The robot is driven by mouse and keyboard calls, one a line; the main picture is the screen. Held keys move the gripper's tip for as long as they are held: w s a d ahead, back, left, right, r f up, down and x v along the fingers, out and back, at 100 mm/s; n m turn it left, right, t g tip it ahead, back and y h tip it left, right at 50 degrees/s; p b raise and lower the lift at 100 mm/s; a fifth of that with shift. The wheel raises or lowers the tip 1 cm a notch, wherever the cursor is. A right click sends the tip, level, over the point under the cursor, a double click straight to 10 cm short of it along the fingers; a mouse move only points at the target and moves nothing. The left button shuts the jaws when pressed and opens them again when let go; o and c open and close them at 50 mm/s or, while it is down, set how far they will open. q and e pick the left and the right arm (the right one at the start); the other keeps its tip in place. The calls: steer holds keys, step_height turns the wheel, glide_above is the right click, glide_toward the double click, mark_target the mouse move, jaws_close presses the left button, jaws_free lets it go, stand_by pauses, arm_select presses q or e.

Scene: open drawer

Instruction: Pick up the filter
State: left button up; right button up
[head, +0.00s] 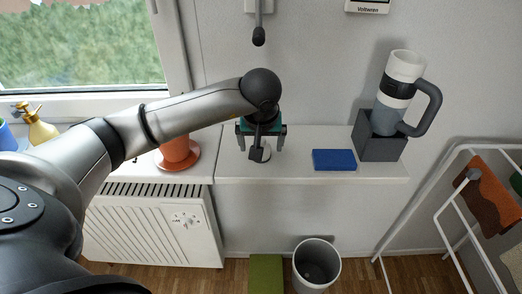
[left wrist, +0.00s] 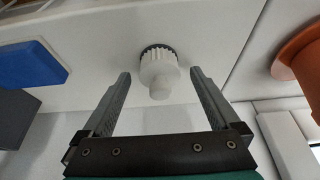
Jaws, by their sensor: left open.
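The filter looks like a small white ribbed piece with a dark rim (left wrist: 158,76) in the left wrist view. It sits on the white ledge, between and just beyond my open left fingertips (left wrist: 160,73); I see no contact. In the head view my left gripper (head: 261,148) points down over the ledge (head: 300,173), its two fingers apart. A small part of a white round thing, likely the filter, shows beneath it (head: 266,154); the gripper hides most of it. My right gripper is in neither view.
A blue block (head: 334,159) lies right of the gripper, and a grey box (head: 378,140) bears a tumbler (head: 390,105). An orange object (head: 178,160) stands left. A bin (head: 316,268) is below, a drying rack (head: 445,215) at right. Ledge between gripper and blue block is clear.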

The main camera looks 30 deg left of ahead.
arm_select(q)
steer(key=c, duration=1.4)
steer(key=shift+c, duration=0.2)
steer(key=shift+r, duration=0.15)
